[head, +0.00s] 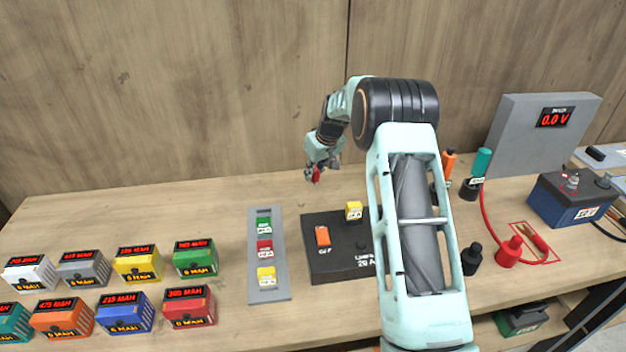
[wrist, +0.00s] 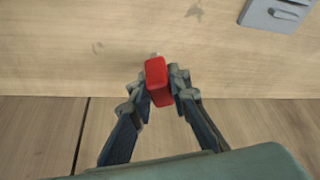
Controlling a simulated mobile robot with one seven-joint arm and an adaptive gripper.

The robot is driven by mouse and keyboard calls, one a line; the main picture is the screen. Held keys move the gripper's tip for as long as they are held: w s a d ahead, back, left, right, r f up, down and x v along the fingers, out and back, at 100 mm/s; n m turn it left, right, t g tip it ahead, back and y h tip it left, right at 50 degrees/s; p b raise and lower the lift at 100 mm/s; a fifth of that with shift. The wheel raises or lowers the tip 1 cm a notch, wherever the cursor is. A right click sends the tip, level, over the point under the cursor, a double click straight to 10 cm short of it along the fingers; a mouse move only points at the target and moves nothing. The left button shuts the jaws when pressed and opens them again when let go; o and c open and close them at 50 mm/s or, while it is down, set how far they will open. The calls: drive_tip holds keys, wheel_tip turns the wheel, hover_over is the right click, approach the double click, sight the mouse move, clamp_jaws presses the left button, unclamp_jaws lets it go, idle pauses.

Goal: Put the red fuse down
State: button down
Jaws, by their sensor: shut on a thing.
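The red fuse (wrist: 158,82) is between the fingers of my gripper (wrist: 160,88) in the wrist view. My gripper (head: 316,168) is shut on it. In the head view the red fuse (head: 316,175) shows small under the gripper, over the back part of the wooden table (head: 170,205). Bare table lies below it in the wrist view. I cannot tell how high it is above the wood.
A grey strip (head: 268,288) with green, red and yellow fuses and a dark block (head: 330,272) with an orange switch and a yellow fuse lie in front. Coloured boxes (head: 138,264) with red readouts stand at left. A battery (head: 572,203) stands at right. The back-left table is clear.

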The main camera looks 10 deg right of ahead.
sight(313, 180)
drive_tip(key=shift+w+a+f, duration=0.1)
drive_tip(key=shift+w+f, duration=0.15)
drive_tip(key=shift+f, duration=0.15)
drive_tip(key=shift+f+p, duration=0.3)
drive_tip(key=shift+f, duration=1.15)
drive_tip(key=shift+f, duration=0.1)
drive_tip(key=c, duration=1.8)
unclamp_jaws()
drive_tip(key=shift+r, duration=0.35)
drive_tip(key=b+v, duration=0.1)
drive_tip(key=v, duration=1)
drive_tip(key=shift+s+r+b, duration=0.2)
drive_tip(key=shift+s+b, duration=0.1)
drive_tip(key=shift+b, duration=0.05)
